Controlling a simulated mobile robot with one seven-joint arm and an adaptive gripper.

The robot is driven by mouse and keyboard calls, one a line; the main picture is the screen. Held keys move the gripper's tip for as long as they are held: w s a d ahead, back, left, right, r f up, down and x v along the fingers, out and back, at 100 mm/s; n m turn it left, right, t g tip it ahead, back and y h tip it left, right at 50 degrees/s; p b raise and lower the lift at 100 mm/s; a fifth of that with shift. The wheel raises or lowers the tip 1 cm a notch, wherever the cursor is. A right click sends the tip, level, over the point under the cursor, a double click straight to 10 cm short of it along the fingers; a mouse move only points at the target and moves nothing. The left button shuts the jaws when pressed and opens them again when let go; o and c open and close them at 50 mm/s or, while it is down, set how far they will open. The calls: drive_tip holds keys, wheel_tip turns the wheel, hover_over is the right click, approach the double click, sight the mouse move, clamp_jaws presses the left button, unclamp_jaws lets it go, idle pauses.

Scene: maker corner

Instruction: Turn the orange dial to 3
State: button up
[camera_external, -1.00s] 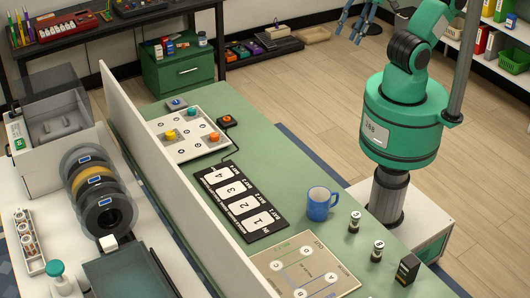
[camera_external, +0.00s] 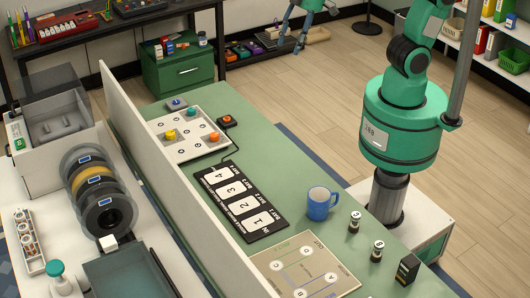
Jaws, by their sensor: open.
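A white panel (camera_external: 178,150) lies on the green bench and carries a yellow knob (camera_external: 170,134), a teal knob (camera_external: 193,113) and an orange dial (camera_external: 214,137) near its right edge. The dial's setting and any numbers around it are too small to read. My gripper (camera_external: 287,45) is at the top of the view, right of the panel and well apart from it. Its fingers are spread and empty.
A black box with an orange button (camera_external: 227,120) sits beside the panel. A numbered black mat (camera_external: 240,202), a blue mug (camera_external: 319,204) and small jars (camera_external: 354,221) stand nearer. A white divider (camera_external: 150,170) runs along the bench's left side.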

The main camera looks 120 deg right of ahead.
drive_tip(key=w+d+f+m+g, duration=0.1)
drive_tip(key=w+d+f+m, duration=0.1)
drive_tip(key=w+d+f, duration=0.45)
drive_tip(key=m+g+b, duration=0.3)
drive_tip(key=m, duration=0.1)
hover_over(214, 134)
wheel_tip(214, 134, down, 26)
drive_tip(key=shift+r+y, duration=0.25)
drive_tip(key=shift+y, duration=0.05)
drive_tip(key=shift+a+f, duration=0.1)
drive_tip(key=shift+a, duration=0.05)
wheel_tip(214, 134, down, 14)
drive_tip(key=b, duration=0.2)
drive_tip(key=shift+r+b, duration=0.2)
drive_tip(key=shift+b, duration=0.1)
drive_tip(key=c, duration=1.2)
drive_tip(key=shift+o, duration=0.2)
